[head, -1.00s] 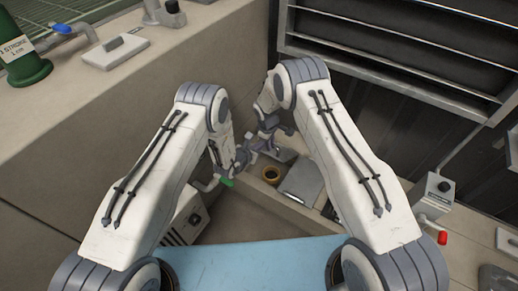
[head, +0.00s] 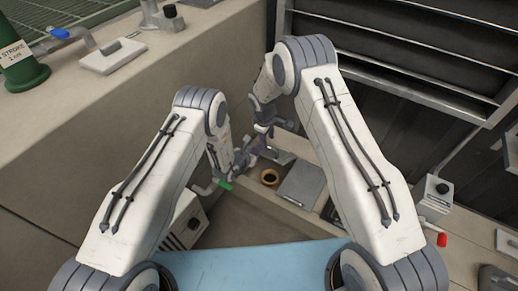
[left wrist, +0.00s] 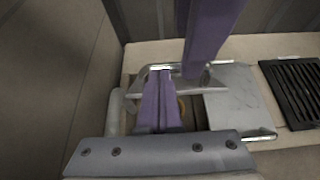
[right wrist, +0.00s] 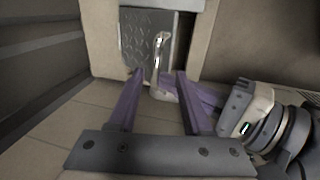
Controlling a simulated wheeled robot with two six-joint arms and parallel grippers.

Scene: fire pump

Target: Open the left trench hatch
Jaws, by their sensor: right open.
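The trench hatch (right wrist: 138,45), a grey chequered metal plate, shows at the top of the right wrist view with a bright metal handle (right wrist: 158,48). My left gripper (left wrist: 160,72) has its purple fingers close together at a bright metal bar, apparently the handle; the exact contact is partly hidden. It also shows in the head view (head: 248,152), low over the trench. My right gripper (right wrist: 155,75) is open and empty above the hatch, its fingers on either side of the handle in the picture. One of its fingers hangs into the left wrist view.
A brass-coloured ring (head: 270,177) sits in a dark opening beside a closed pale hatch lid (head: 301,184). A black grate (left wrist: 295,92) lies farther right. A dark slatted wall (head: 400,60) stands behind, and a concrete ledge (head: 130,85) is at the left.

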